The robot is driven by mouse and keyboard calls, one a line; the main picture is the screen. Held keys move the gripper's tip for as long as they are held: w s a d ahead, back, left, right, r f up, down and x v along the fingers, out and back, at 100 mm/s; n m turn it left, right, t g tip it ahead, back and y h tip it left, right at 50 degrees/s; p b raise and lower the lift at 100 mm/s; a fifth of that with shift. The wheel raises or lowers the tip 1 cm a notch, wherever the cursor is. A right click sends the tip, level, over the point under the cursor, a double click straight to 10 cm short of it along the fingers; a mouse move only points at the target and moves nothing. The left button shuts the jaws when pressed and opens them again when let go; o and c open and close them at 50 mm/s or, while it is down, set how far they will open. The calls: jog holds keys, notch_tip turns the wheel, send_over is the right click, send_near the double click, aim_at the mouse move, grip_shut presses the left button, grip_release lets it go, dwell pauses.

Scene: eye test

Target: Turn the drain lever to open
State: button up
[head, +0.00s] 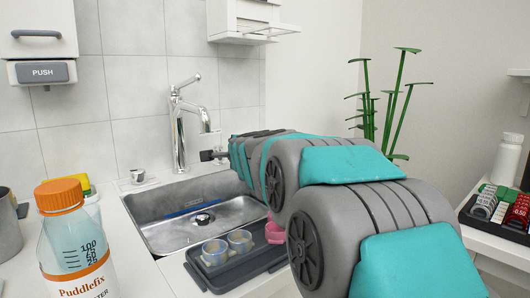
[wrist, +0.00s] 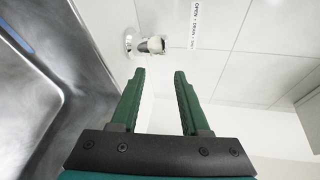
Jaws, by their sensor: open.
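The drain lever (wrist: 150,44) is a small chrome fitting with a round base and a short handle. In the wrist view it sits at the top, ahead of my fingertips and a little left of the middle of the gap. A white label strip (wrist: 194,25) with small text lies to its right. My gripper (wrist: 158,75) is open, its two green fingers apart with nothing between them. The fingers look short of the lever, not touching it. In the head view my arm covers most of the gripper; I cannot tell lever from gripper at its dark end.
The metal sink (head: 150,205) has a tall chrome faucet (head: 180,130) behind it. A dark tray (head: 262,262) with two cups stands in front. A bottle (head: 75,250) with an orange cap is at front left. A wall cabinet (head: 240,15) hangs above.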

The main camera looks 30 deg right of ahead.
jog(key=shift+d+f+n+y, duration=0.1)
jog(key=shift+d+n+y, duration=0.2)
jog(key=shift+y, duration=0.1)
